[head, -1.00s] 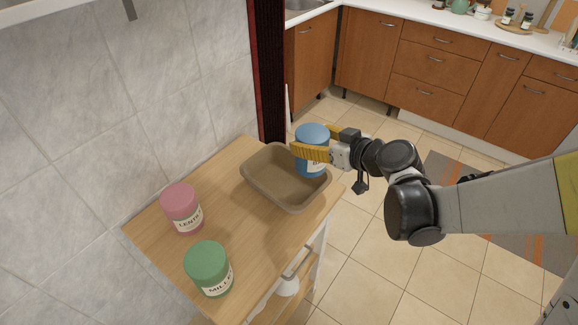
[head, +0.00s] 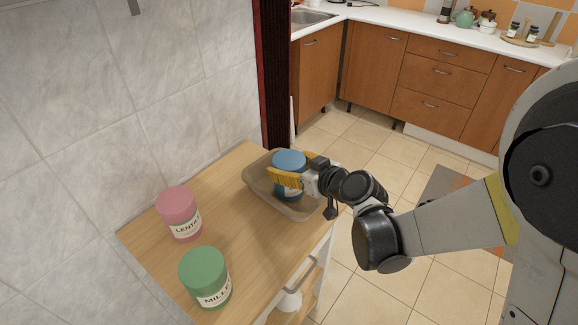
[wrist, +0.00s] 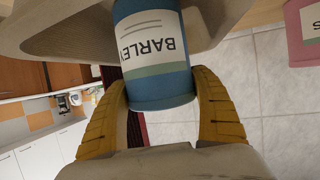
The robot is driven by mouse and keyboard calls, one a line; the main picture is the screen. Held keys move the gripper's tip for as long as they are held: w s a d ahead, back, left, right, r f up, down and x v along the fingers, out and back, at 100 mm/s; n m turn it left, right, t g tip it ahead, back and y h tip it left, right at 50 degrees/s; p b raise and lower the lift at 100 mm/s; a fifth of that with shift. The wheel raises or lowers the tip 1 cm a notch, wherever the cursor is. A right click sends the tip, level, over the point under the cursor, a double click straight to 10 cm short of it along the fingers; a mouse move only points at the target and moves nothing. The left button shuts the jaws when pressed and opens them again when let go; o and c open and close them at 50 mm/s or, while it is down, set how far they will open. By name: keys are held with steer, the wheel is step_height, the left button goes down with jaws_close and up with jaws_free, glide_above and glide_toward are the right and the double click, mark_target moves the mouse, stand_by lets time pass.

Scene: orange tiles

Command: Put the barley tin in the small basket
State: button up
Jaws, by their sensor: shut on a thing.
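The barley tin (head: 289,161) is blue with a white label reading BARLEY, which is clear in the wrist view (wrist: 150,45). My gripper (head: 287,180) has its yellow fingers on either side of the tin and is shut on it. The small basket (head: 262,192) is a brown-grey open tub on the wooden top. The tin is upright within the basket's outline, its lower part below the rim. Whether its base touches the basket floor is hidden by my gripper and the rim. The basket wall also shows in the wrist view (wrist: 75,32).
A pink lentils tin (head: 178,212) and a green millet tin (head: 206,277) stand on the wooden top (head: 237,225), left and in front of the basket. A tiled wall (head: 80,130) rises on the left. Tiled floor lies to the right.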

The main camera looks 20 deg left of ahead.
steer(key=shift+f, duration=0.2)
steer(key=o, duration=1.4)
steer(key=shift+o, duration=0.2)
steer(key=shift+r, duration=0.1)
steer(key=shift+r, duration=0.2)
steer(key=p+v, duration=0.3)
steer(key=v, duration=0.9)
steer(key=shift+p, duration=0.35)
steer(key=s+d+r+m+h, duration=0.1)
steer(key=s+d+m+h, duration=0.2)
steer(key=d, duration=0.5)
steer(key=s+d+r+m+g+h, duration=0.1)
steer(key=s+d+m+h, duration=0.3)
steer(key=d, duration=0.5)
steer(key=s+d+r+m+h, duration=0.2)
steer(key=s+d, duration=0.4)
steer(key=d, duration=0.3)
steer(key=shift+s+m+h, duration=0.2)
steer(key=shift+m+h, duration=0.5)
steer(key=shift+h, duration=0.2)
